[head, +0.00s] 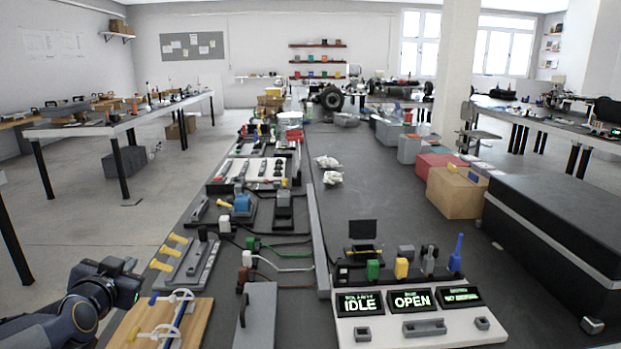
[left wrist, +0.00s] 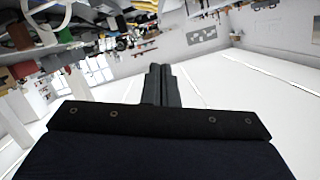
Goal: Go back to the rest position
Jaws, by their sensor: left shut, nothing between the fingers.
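My left arm comes in at the lower left of the head view, with its dark left gripper (head: 128,268) beside the wooden board at the bench's near left end. In the left wrist view the two fingers of the left gripper (left wrist: 161,75) are together with nothing between them. That view is tilted, with pale floor and wall beyond the fingers. My right gripper is not in either view.
The wooden board (head: 193,325) carries white and blue parts. A white console (head: 440,328) with displays reading IDLE and OPEN stands at the front right. A large black box (head: 565,215) and a cardboard box (head: 455,195) line the right.

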